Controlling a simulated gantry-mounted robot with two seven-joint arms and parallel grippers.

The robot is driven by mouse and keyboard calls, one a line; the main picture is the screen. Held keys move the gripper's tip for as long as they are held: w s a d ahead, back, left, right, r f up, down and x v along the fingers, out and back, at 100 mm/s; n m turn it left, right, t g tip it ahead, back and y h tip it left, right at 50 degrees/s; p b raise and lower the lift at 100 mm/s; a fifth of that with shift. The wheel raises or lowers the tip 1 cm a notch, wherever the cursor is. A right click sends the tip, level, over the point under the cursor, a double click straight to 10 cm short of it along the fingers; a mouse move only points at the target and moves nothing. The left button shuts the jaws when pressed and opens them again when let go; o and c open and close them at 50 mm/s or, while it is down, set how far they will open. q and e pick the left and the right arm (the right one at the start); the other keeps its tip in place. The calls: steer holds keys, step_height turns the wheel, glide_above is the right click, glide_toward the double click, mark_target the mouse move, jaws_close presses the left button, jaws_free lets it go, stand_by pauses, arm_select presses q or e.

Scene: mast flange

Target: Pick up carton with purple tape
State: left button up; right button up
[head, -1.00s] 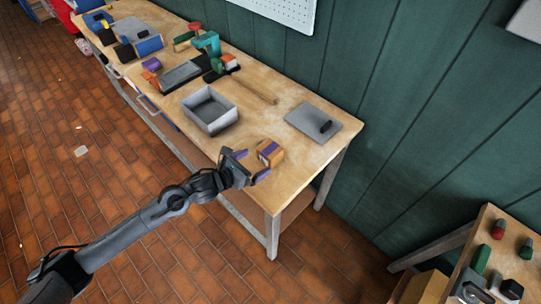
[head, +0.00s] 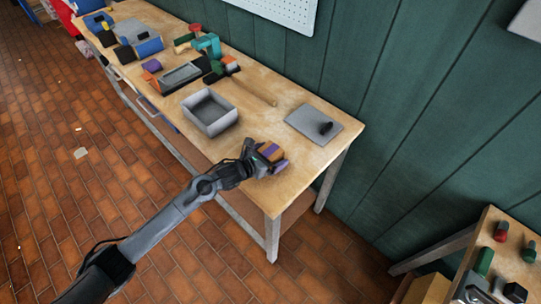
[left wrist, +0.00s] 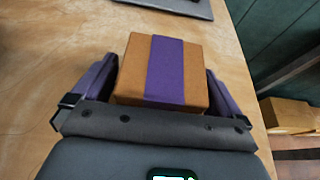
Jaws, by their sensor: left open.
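The carton with purple tape (head: 269,151) is a small brown box near the front right end of the wooden workbench. In the left wrist view the carton (left wrist: 162,70) sits between the two purple-padded fingers of my left gripper (left wrist: 160,88). The fingers stand on either side of it, with a narrow gap visible on the right side. In the head view my left gripper (head: 266,163) reaches around the carton from the front left and hides part of it. The gripper is open. My right gripper is not in view.
A grey open box (head: 210,110) stands on the workbench (head: 300,178) left of the carton. A grey lid-like plate (head: 312,124) with a black knob lies behind to the right. Several tools and blocks crowd the far left. A second table (head: 487,225) stands at lower right.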

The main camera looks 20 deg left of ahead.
arm_select(q)
steer(key=shift+c, duration=0.5)
steer(key=shift+r, duration=0.1)
steer(key=c, duration=1.1)
